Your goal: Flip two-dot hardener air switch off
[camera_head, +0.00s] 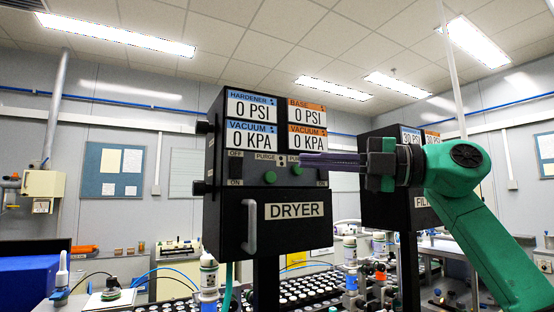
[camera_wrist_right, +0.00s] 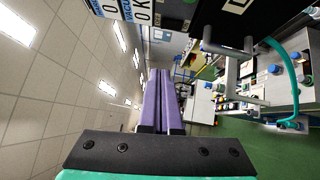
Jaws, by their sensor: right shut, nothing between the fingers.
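The black dryer box (camera_head: 225,215) stands in the middle of the head view. Its hardener display (camera_head: 252,107) reads 0 PSI and the vacuum display below it (camera_head: 251,137) reads 0 KPA. A dark OFF/ON switch area (camera_head: 236,168) sits at the left of the panel; its lever position is too small to tell. My right gripper (camera_head: 303,159) comes in from the right, its long purple fingers shut and empty, across the panel's right part. They hide part of the right switch area. In the right wrist view the fingers (camera_wrist_right: 160,75) lie together. My left gripper is not in view.
Green purge buttons (camera_head: 270,177) sit on the panel. A grey handle (camera_head: 251,226) projects from the dryer's front. A second black box (camera_head: 380,205) stands behind my right gripper. Bottles and a rack of vials (camera_head: 300,290) are below. The space left of the dryer is open.

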